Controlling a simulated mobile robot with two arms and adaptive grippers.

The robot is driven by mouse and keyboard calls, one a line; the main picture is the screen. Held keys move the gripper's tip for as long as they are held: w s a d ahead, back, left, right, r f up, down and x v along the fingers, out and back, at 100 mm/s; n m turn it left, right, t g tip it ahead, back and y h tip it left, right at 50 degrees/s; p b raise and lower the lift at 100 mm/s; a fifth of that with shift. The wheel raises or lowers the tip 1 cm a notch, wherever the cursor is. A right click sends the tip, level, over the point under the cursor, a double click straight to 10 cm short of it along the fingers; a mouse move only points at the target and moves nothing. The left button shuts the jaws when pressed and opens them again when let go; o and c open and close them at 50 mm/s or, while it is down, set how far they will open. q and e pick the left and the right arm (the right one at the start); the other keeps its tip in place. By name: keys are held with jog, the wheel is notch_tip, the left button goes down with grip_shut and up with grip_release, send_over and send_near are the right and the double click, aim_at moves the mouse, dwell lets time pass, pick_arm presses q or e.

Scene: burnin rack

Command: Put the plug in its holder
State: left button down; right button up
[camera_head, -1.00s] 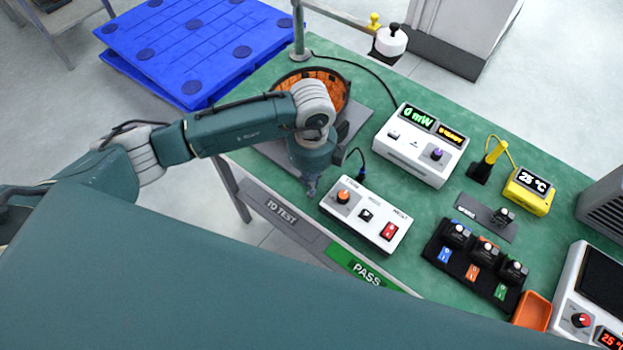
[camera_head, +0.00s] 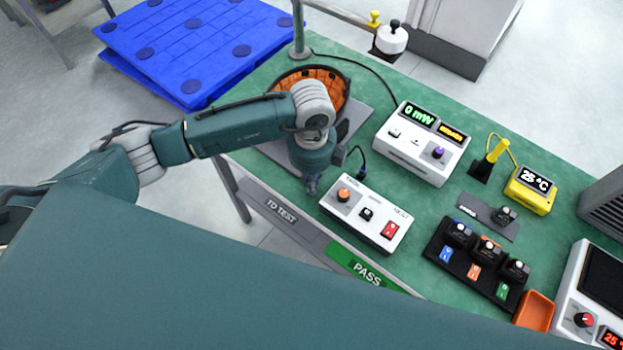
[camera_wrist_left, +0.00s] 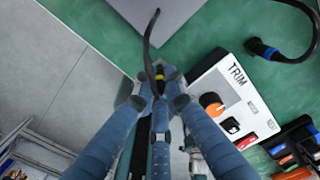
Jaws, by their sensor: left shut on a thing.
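My left gripper (camera_head: 312,188) is low at the bench's front edge, just left of the white control box (camera_head: 366,214). In the left wrist view its fingers (camera_wrist_left: 157,84) are shut on a dark plug with a yellow band (camera_wrist_left: 158,72). A black cable runs from that plug away from the fingers. The held plug is hidden in the head view. Another black connector with a blue ring (camera_wrist_left: 268,52) is on the green bench behind the control box; it also shows in the head view (camera_head: 362,171). I cannot tell which part is the holder. My right gripper is not in view.
A grey plate with an orange-lined round tray (camera_head: 339,88) lies behind my arm. A white 0 mW meter (camera_head: 420,150), a yellow thermometer (camera_head: 528,192), a black socket row (camera_head: 440,250) and an orange bin (camera_head: 533,311) stand to the right.

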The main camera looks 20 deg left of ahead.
pick_arm(q)
jog(key=shift+f+b, duration=0.5)
jog(key=shift+f, duration=0.2)
jog(key=c, duration=1.7)
grip_release()
notch_tip(320, 180, up, 12)
jog(key=shift+s+r, duration=0.1)
jog(key=shift+d, duration=0.1)
